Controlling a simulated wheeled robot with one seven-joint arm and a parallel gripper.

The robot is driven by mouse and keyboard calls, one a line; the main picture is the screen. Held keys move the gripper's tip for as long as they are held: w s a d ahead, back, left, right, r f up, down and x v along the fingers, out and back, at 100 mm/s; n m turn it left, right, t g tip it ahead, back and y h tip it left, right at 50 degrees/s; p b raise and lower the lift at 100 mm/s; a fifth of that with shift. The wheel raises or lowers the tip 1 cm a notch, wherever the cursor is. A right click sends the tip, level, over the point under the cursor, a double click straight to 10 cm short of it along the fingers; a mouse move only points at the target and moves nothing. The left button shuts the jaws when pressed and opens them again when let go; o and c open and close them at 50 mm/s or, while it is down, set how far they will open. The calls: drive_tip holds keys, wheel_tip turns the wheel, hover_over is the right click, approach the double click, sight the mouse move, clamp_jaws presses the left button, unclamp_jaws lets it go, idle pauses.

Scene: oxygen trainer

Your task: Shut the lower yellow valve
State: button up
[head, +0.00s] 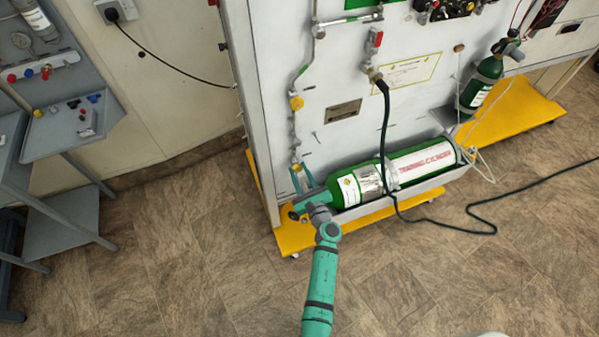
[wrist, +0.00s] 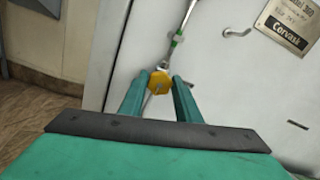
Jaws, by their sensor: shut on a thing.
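The lower yellow valve (wrist: 159,80) shows in the wrist view as a yellow knob on a thin metal pipe with a green band above it. My gripper (wrist: 153,84) has its two teal fingers on either side of this knob and is shut on it. In the head view my gripper (head: 299,174) is low on the white panel, beside the neck end of the lying green cylinder; the lower valve is hard to make out between the fingers there. An upper yellow valve (head: 296,103) sits higher on the same pipe, clear of my gripper.
The green training cylinder (head: 395,174) lies in a grey cradle just right of my gripper. A black hose (head: 386,130) hangs in front of it and runs along the floor. A yellow base (head: 292,237) juts out under the panel.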

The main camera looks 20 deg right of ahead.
drive_tip(key=shift+m, duration=0.3)
drive_tip(key=m, duration=0.4)
drive_tip(key=shift+d+r+m, duration=0.1)
drive_tip(key=shift+d+m, duration=0.05)
drive_tip(key=shift+m, duration=0.15)
drive_tip(key=m, duration=0.4)
drive_tip(key=shift+d+m, duration=0.15)
drive_tip(key=shift+m, duration=0.15)
drive_tip(key=m, duration=0.4)
drive_tip(key=shift+d+m, duration=0.1)
drive_tip(key=shift+m, duration=0.2)
drive_tip(key=shift+d+m, duration=0.1)
drive_tip(key=shift+m, duration=2)
drive_tip(key=o, duration=0.9)
drive_tip(key=shift+o, duration=0.8)
drive_tip(key=shift+f, duration=0.2)
